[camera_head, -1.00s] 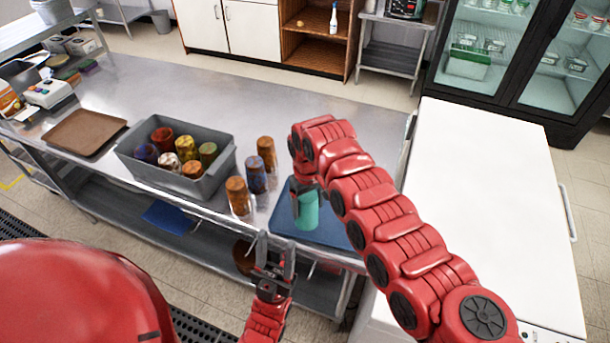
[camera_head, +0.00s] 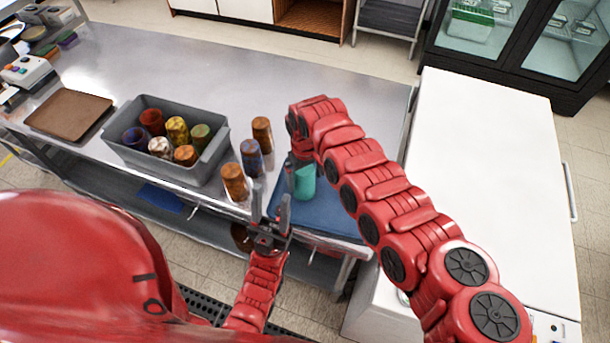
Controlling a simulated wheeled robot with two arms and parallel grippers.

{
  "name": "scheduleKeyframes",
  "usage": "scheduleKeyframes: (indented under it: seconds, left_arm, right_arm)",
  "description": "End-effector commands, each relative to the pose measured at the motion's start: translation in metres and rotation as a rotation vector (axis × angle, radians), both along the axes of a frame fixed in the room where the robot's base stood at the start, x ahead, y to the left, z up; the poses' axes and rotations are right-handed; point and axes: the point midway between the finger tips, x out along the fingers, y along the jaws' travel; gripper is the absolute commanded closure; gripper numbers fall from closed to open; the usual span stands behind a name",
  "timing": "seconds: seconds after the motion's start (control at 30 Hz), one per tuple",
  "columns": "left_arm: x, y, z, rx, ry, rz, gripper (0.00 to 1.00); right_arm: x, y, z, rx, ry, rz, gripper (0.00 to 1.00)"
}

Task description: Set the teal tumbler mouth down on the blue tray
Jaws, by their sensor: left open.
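The teal tumbler (camera_head: 305,182) shows at the blue tray (camera_head: 335,220), over its left part. My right gripper (camera_head: 298,178) is around the tumbler from above and appears shut on it. Its fingers are mostly hidden by my arm and the tumbler. I cannot tell which way the mouth faces, or whether the tumbler touches the tray. My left gripper (camera_head: 270,212) is open and empty, its fingers pointing up in the picture at the tray's front left corner, apart from the tumbler.
An orange tumbler (camera_head: 234,183), a blue one (camera_head: 251,160) and another orange one (camera_head: 262,134) stand left of the tray. A grey bin (camera_head: 215,160) holds several tumblers. A brown tray (camera_head: 68,113) lies at the left. The back of the counter is clear.

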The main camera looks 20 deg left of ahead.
Motion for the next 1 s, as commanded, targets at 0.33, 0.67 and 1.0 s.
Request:
scheduleKeyframes:
  seconds: [0.33,0.67,1.0]
  left_arm:
    - [0.0,0.0,-0.005,0.0,0.0,0.0,0.5]
    - [0.0,0.0,-0.04,0.0,0.0,0.0,0.5]
    - [0.0,0.0,-0.053,0.0,0.0,0.0,0.5]
  right_arm:
    - [0.001,0.001,0.008,0.005,-0.004,0.0,0.0]
    - [0.002,0.001,0.073,0.004,-0.008,0.0,0.0]
    - [0.001,0.001,0.119,0.002,-0.002,0.0,0.0]
